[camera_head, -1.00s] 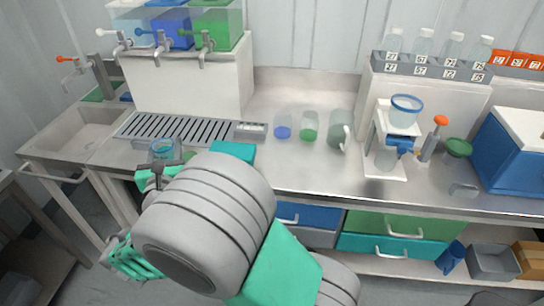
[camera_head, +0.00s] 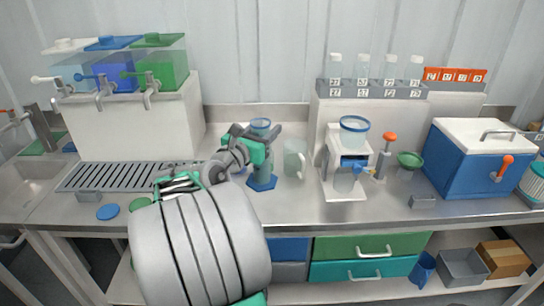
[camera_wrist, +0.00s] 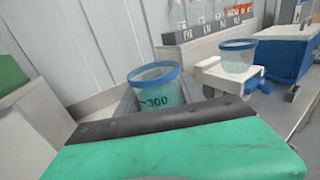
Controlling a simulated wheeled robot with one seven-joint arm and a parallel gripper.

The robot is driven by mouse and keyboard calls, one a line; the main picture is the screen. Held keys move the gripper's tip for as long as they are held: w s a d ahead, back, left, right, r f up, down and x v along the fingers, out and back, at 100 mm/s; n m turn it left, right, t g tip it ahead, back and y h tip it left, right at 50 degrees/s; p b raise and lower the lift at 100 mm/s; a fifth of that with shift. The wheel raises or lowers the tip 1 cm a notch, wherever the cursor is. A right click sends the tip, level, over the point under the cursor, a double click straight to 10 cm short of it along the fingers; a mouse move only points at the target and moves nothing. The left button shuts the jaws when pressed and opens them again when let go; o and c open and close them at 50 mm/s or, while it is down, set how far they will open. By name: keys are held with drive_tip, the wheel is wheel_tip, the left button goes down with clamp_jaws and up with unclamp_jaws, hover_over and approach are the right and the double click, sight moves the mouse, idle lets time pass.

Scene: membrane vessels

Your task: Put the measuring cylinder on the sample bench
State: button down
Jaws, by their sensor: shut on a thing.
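The measuring cylinder (camera_head: 263,170) is clear, with a blue rim and a blue six-sided base. It stands upright over the steel bench (camera_head: 300,209), left of the jug. I cannot tell whether its base touches the bench top. My gripper (camera_head: 258,143) is shut on the cylinder's upper part, below the rim. In the wrist view the cylinder (camera_wrist: 158,94) shows its blue rim and the mark 300 between the jaws. Its lower part is hidden there by my gripper.
A clear jug (camera_head: 294,160) stands close right of the cylinder. Farther right are a white stand with a blue-rimmed vessel (camera_head: 354,134), a green funnel (camera_head: 410,160) and a blue cool box (camera_head: 480,160). A drain grate (camera_head: 120,177) lies left.

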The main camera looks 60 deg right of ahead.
drive_tip(key=d+f, duration=0.6)
drive_tip(key=f, duration=0.3)
drive_tip(key=shift+w+d+f+b, duration=0.3)
drive_tip(key=shift+w+d+b, duration=0.1)
drive_tip(key=shift+f, duration=0.1)
drive_tip(key=c, duration=0.7)
unclamp_jaws()
drive_tip(key=shift+f, duration=0.15)
